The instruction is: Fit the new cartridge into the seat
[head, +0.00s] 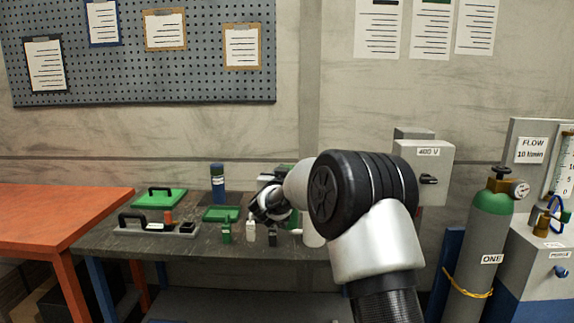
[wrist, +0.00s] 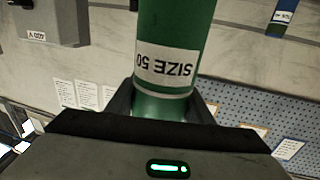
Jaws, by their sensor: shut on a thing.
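My gripper (wrist: 165,105) is shut on a green cylinder (wrist: 175,45) in the wrist view. The cylinder, which I take for the new cartridge, has a white band reading "SIZE 50", upside down in this view. Its far end runs out of the picture. In the head view my gripper (head: 262,207) is over the right part of the dark bench, partly hidden by my arm. I cannot make out the cartridge surely there. I cannot tell which thing is the seat; it may be hidden behind my arm.
On the dark bench (head: 105,241) stand a blue cylinder (head: 217,188), a green tray (head: 207,214), a green lid with a black handle (head: 172,198), a grey holder (head: 127,230) and small bottles (head: 251,234). An orange table (head: 60,215) is left, a gas cylinder (head: 488,235) right.

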